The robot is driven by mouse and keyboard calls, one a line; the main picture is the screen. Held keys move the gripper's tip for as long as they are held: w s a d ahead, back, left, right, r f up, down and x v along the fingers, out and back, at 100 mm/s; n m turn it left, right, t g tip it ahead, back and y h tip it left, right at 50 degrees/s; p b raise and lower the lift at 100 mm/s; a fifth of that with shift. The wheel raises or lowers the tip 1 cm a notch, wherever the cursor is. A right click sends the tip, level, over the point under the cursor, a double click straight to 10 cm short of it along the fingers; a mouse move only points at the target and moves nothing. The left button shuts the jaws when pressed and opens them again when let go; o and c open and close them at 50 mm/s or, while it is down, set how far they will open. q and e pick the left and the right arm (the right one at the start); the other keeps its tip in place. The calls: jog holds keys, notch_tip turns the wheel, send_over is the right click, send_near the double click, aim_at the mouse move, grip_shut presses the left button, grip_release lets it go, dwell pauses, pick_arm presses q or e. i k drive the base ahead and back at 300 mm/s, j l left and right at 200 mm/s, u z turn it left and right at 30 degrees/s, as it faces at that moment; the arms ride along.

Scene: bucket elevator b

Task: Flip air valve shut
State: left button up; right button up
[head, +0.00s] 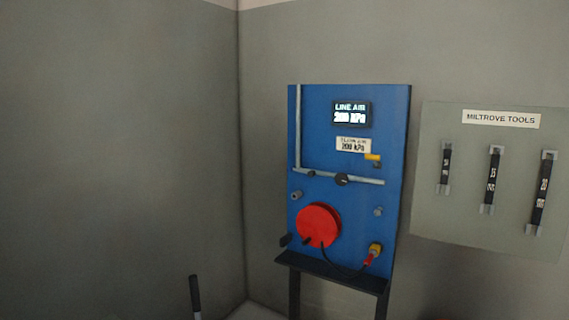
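The blue air panel (320,125) stands against the wall right of centre. A small yellow lever (372,157), which looks like the air valve handle, lies roughly level near the panel's right edge, above the horizontal grey pipe (365,181). The lit display (350,114) reads LINE AIR and what looks like 200 kPa. A label (353,145) under it also reads 200 kPa. Neither of my grippers is in view.
A red round reel (318,226) with a black hose to a yellow-and-red fitting (374,251) is low on the panel, above a dark shelf (330,272). A tool board (470,222) hangs at right. A dark-gripped handle (195,292) stands at the bottom left.

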aim_at(311, 173)
jog(key=i+l+u, duration=0.1)
jog(key=i, duration=0.4)
jog(key=i+l, duration=0.3)
jog(key=i, duration=0.15)
jog(key=i+l+u, duration=0.15)
jog(key=i, duration=0.35)
jog(key=i+l, duration=0.3)
jog(key=i, duration=0.15)
jog(key=i+l+u, duration=0.15)
jog(key=i, duration=0.3)
jog(key=i+l, duration=0.05)
jog(key=l, duration=0.1)
